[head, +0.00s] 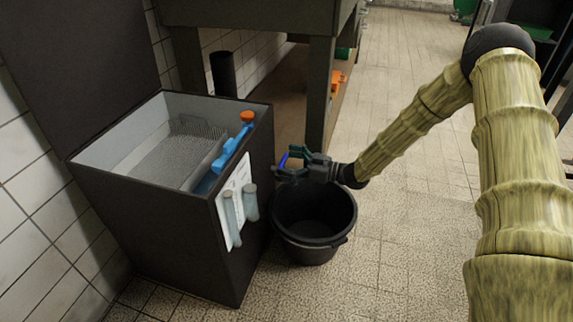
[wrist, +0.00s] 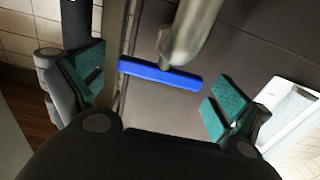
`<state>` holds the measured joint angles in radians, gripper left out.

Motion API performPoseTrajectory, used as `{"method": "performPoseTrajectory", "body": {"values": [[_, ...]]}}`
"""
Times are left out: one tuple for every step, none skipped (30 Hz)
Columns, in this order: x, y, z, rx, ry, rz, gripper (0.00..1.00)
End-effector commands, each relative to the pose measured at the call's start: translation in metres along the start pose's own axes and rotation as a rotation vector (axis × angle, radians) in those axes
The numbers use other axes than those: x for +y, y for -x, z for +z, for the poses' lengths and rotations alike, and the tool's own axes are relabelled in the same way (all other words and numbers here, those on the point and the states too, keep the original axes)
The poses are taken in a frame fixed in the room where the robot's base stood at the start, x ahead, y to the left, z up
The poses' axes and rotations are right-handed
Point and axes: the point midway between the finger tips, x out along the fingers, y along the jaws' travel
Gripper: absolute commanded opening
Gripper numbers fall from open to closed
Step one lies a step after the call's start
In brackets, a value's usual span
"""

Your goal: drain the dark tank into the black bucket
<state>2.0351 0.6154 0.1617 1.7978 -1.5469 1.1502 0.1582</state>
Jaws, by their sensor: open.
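The dark tank (head: 180,240) stands at the left with its lid up, showing a grey inside. A blue valve handle (head: 283,160) sticks out from the tank's right side. In the wrist view the handle is a blue bar (wrist: 160,74) on a grey metal pipe (wrist: 192,30). My gripper (head: 289,162) is open at the handle. In the wrist view its teal pads (wrist: 155,90) stand either side of the bar, with gaps at both ends. The black bucket (head: 310,254) stands upright on the floor below my gripper, beside the tank. Its visible inside looks empty.
A blue tool with an orange knob (head: 232,150) lies at the tank's right rim. A white panel with two tubes (head: 236,212) is on the tank's front. A dark table (head: 322,90) stands behind. The tiled floor (head: 400,220) right of the bucket is clear.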

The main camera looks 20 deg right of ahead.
Motion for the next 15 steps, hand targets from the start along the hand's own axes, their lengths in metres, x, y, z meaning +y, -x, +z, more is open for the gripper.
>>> {"method": "performPoseTrajectory", "body": {"values": [[0.0001,0.0000,-0.0003,0.000,0.000,0.000,1.00],[0.0001,0.0001,-0.0004,0.000,0.000,0.000,1.00],[0.0001,0.0002,-0.0004,0.000,0.000,0.001,1.00],[0.0002,0.0003,-0.0004,0.000,0.000,0.001,1.00],[0.0002,0.0004,-0.0003,0.000,0.000,0.001,1.00],[0.0002,0.0005,-0.0003,0.000,0.000,0.001,0.96],[0.0002,0.0005,-0.0004,0.000,0.000,0.001,0.91],[0.0002,0.0006,-0.0003,0.000,0.000,0.001,0.85],[0.0002,0.0007,-0.0003,0.000,0.000,0.001,0.78],[0.0002,0.0007,-0.0003,0.000,0.000,0.001,0.73],[0.0002,0.0007,-0.0003,0.000,0.000,0.001,0.67],[0.0003,0.0008,-0.0003,0.000,0.000,0.001,0.60],[0.0003,0.0008,-0.0003,0.000,0.000,0.001,0.56],[0.0003,0.0008,-0.0003,0.000,0.000,0.001,0.56],[0.0003,0.0008,-0.0002,0.000,0.000,0.001,0.56]]}}
